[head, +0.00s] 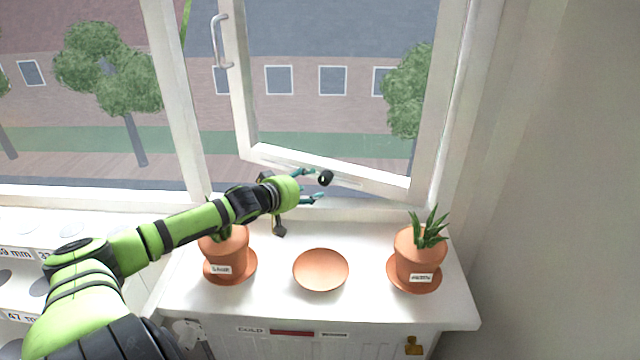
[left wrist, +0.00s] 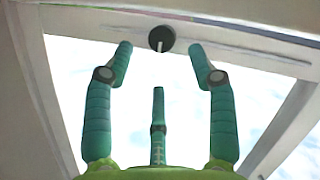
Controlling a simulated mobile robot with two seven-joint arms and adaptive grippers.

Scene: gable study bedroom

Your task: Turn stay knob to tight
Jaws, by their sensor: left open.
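The stay knob (head: 326,177) is small, round and black, at the lower rail of the open window sash (head: 330,166). In the left wrist view the knob (left wrist: 161,37) shows as a dark disc with a pale line reaching down from it. My left gripper (head: 312,185) is open, with its teal fingers pointing at the knob. In the wrist view the knob lies beyond and between the two outer fingertips (left wrist: 160,52), with gaps on both sides and no visible contact. A third finger stands below, in the middle. Any tight marking is not readable.
On the white sill (head: 370,307) below stand a left potted plant (head: 228,247), an empty terracotta saucer (head: 320,270) and a right potted plant (head: 417,257). My left arm passes over the left pot. A wall (head: 570,200) closes off the right side.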

